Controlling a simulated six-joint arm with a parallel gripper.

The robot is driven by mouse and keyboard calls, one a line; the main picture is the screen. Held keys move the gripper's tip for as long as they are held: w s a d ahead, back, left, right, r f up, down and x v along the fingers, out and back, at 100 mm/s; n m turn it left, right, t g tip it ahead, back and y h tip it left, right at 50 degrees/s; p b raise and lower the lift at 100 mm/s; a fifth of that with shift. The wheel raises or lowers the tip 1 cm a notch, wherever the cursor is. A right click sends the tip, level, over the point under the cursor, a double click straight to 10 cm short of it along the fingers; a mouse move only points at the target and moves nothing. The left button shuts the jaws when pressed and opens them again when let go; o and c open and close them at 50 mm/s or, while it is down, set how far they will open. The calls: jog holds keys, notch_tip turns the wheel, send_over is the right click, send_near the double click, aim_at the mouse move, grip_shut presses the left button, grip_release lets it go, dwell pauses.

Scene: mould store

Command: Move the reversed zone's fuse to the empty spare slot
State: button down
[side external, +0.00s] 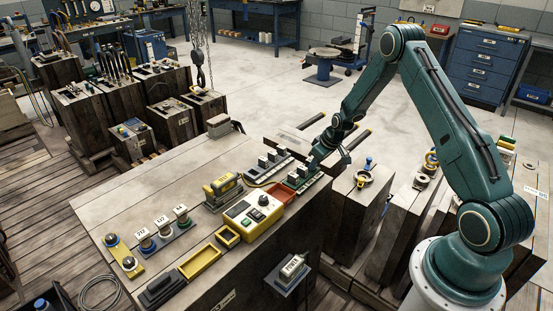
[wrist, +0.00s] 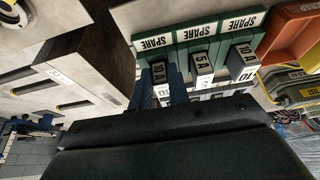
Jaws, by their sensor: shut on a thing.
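A green fuse block (wrist: 176,58) with several white SPARE labels fills the top of the wrist view; it shows in the side view (side external: 300,184) near the far right of the bench top. My gripper (wrist: 163,92) has its blue fingers closed on the leftmost fuse (wrist: 160,73), in line with the left SPARE label. Its label is partly covered, and I cannot tell whether it is fully seated. A fuse marked 5A (wrist: 201,62) and one marked 10A (wrist: 242,58) stand beside it. In the side view my gripper (side external: 314,165) is at the block's far end.
A dark block with more fuses (side external: 268,168) lies just left of the green one. A red tray (side external: 283,190) and a yellow control box (side external: 253,213) stand close in front. A yellow-black unit (side external: 222,187) is further left. The bench's right edge is near.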

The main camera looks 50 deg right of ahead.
jog(key=c, duration=1.3)
grip_release()
jog(key=shift+o, duration=0.2)
jog(key=shift+r, duration=0.1)
notch_tip(320, 180, up, 7)
jog(key=shift+r, duration=0.15)
dwell(0.4)
